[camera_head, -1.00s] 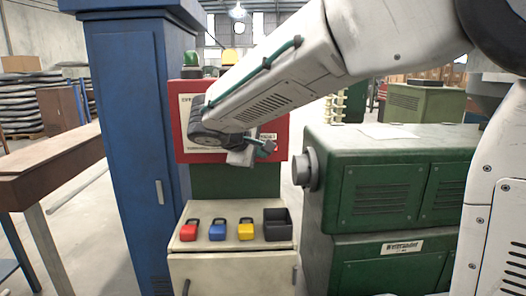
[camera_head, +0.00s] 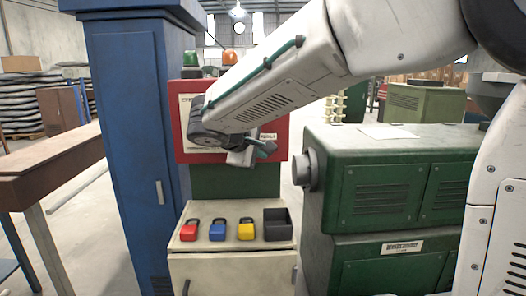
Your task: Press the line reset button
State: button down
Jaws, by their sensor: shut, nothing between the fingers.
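A red control panel (camera_head: 277,128) stands on a green post behind my arm. My arm and wrist cross in front of it and cover most of its face, so I cannot see the line reset button. A pale plate (camera_head: 185,105) shows at the panel's left, and a small label at its right is too small to read. My gripper (camera_head: 243,157) is at the panel's lower middle, seen from behind and partly hidden by my wrist. It looks shut and empty. I cannot tell whether it touches the panel.
Below, a beige cabinet (camera_head: 232,268) carries red (camera_head: 189,231), blue (camera_head: 217,231) and yellow (camera_head: 246,230) padlocks and a black bin (camera_head: 277,225). A blue cabinet (camera_head: 130,150) stands left and a green machine (camera_head: 400,190) right. Green (camera_head: 192,59) and orange-red (camera_head: 228,58) lamps top the panel.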

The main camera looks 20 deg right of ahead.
jog(key=shift+s+a, duration=0.15)
jog(key=shift+s, duration=0.25)
jog(key=s, duration=0.1)
jog(key=s+a, duration=0.1)
jog(key=s, duration=0.2)
jog(key=shift+s+a, duration=0.25)
jog(key=shift+s, duration=0.15)
dwell(0.6)
jog(key=s+d+f+m+g+y, duration=0.1)
jog(key=s+f+m+g+y, duration=0.1)
jog(key=s, duration=0.7)
jog(key=s+d+f+m+g+y, duration=0.2)
jog(key=s+f+m+y, duration=0.2)
jog(key=s, duration=0.6)
jog(key=s+d+f+m+g+y, duration=0.1)
jog(key=s+f+m+y, duration=0.1)
jog(key=s, duration=0.7)
jog(key=shift+s+d+f+m+g+y, duration=0.15)
jog(key=shift+d+f+m+g+y, duration=0.2)
jog(key=shift+f+y, duration=0.3)
